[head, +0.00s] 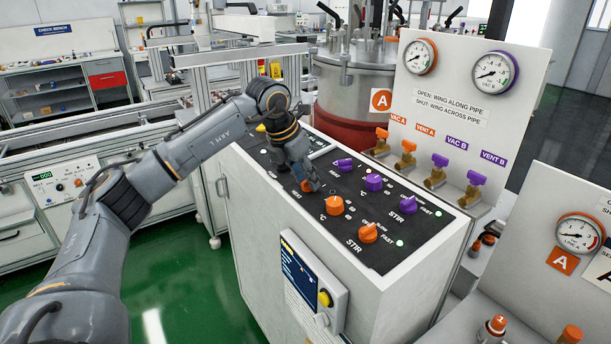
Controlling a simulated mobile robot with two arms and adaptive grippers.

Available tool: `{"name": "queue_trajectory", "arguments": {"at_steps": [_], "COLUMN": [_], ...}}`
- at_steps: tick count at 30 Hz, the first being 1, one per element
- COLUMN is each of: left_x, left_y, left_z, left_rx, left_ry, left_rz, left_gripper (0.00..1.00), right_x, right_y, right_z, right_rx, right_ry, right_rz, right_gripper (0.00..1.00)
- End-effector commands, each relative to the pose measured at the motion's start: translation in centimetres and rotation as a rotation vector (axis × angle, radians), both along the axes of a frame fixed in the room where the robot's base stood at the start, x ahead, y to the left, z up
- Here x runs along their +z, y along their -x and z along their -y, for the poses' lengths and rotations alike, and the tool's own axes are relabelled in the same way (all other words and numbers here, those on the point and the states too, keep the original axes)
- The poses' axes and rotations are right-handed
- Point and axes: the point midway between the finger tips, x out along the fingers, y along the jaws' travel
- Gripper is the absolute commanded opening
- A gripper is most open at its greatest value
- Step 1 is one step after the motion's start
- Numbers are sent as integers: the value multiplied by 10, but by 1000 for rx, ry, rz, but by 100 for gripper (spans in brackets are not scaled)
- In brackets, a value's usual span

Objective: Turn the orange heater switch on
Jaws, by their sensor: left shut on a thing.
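The black control panel (414,242) on the white cabinet carries a front row of orange controls and a back row of purple ones. The orange heater switch (306,186) is at the left end of the orange row, mostly hidden under my fingers. My left gripper (309,179) reaches down from the left and is shut on this switch. The switch's setting cannot be read behind the fingers. My right gripper is not in view.
Close by are an orange temperature knob (334,206), an orange stir knob (368,233), a purple switch (344,165) and a purple knob (374,183). Behind stand the gauge board (455,105) with several valves and a steel tank (350,85).

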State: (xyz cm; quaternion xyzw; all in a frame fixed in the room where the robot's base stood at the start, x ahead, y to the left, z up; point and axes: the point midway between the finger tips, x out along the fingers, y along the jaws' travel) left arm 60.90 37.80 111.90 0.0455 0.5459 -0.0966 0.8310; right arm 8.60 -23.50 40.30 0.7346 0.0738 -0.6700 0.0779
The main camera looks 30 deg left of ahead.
Motion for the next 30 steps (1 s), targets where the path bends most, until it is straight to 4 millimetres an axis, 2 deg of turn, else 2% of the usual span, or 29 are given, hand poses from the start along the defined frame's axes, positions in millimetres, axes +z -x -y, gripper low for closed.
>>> {"name": "queue_trajectory", "arguments": {"at_steps": [18,30], "left_x": [2,1], "left_y": [-1,-2], "left_z": [-2,-2], "left_rx": [-524,-679], "left_ry": [-79,-104], "left_rz": [35,45], "left_gripper": [1,1], "right_x": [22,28], "right_y": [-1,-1], "right_z": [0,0], "right_rx": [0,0], "right_ry": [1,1], "right_rz": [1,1], "right_gripper": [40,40]}}
